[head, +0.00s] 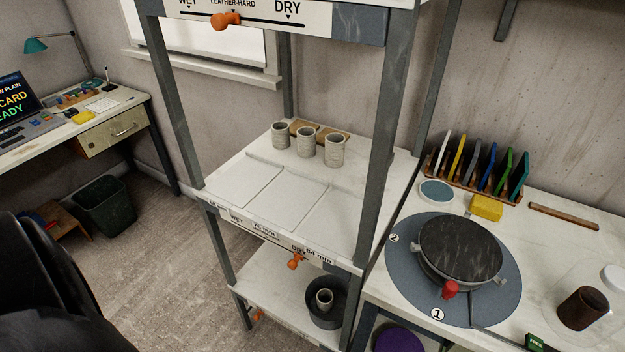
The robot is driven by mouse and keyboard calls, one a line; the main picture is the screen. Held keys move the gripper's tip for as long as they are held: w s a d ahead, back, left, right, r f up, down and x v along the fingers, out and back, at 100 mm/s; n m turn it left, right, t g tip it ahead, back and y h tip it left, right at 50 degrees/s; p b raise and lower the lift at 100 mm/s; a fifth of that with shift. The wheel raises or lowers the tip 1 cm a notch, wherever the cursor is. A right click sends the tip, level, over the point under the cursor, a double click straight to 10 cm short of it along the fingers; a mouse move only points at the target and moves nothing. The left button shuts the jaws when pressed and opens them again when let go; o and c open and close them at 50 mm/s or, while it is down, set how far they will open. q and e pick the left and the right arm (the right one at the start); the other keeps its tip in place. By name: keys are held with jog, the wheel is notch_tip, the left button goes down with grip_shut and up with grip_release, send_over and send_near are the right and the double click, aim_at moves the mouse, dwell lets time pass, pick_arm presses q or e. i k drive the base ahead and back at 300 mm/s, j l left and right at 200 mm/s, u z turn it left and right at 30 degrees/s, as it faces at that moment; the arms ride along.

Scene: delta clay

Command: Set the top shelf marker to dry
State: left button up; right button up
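The top shelf's label strip (260,12) crosses the top of the head view, partly cut off. It reads WET at left, LEATHER-HARD in the middle and DRY at right, above a dark slot. The orange top shelf marker (226,20) sits on this slot under LEATHER-HARD, left of DRY. The middle shelf has its own strip, with an orange marker (295,261) close to its DRY end. Neither of my grippers is in view.
Grey posts (380,130) frame the rack. Several grey cups (334,150) stand at the back of the middle shelf (325,205). A worktable with a turntable (460,249) is at right. A desk (85,125) and bin (104,205) are at left.

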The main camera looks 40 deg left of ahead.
aim_at(220, 21)
jog(key=u, duration=1.6)
